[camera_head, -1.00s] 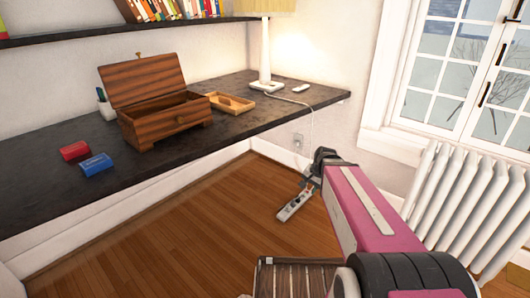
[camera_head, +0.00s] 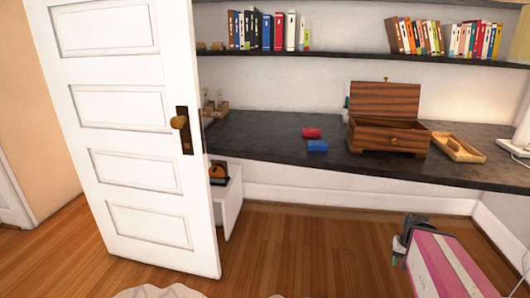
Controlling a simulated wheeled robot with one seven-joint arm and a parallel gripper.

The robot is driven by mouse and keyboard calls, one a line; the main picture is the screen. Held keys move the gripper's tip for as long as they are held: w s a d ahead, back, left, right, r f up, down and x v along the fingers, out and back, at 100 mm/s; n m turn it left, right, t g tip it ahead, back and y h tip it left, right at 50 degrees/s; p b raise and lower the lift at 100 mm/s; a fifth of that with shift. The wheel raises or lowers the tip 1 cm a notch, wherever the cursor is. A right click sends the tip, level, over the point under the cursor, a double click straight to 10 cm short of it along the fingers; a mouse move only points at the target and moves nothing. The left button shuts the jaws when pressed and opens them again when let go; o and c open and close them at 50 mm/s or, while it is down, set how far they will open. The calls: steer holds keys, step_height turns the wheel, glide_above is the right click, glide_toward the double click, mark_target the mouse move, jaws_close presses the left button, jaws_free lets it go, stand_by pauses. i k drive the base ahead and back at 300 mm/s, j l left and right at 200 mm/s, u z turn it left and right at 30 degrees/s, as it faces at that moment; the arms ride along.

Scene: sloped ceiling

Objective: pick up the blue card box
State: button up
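An open wooden chest (camera_head: 388,134) stands right of the boxes, with a shallow wooden tray (camera_head: 457,148) beyond it. A shelf (camera_head: 345,55) with books runs above the desk. A white door (camera_head: 135,130) stands at left. The wooden floor before the desk is mostly clear.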

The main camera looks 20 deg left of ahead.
mark_target(313, 145)
steer(key=i+u, duration=0.2)
steer(key=u, duration=0.3)
steer(key=i+u, duration=0.2)
steer(key=u, duration=0.3)
steer(key=k+j+z, duration=0.1)
steer(key=j, duration=0.2)
steer(key=k+j+z, duration=0.1)
steer(key=j, duration=0.2)
steer(key=k+j+z, duration=0.1)
steer(key=k+j, duration=0.05)
steer(key=j, duration=0.1)
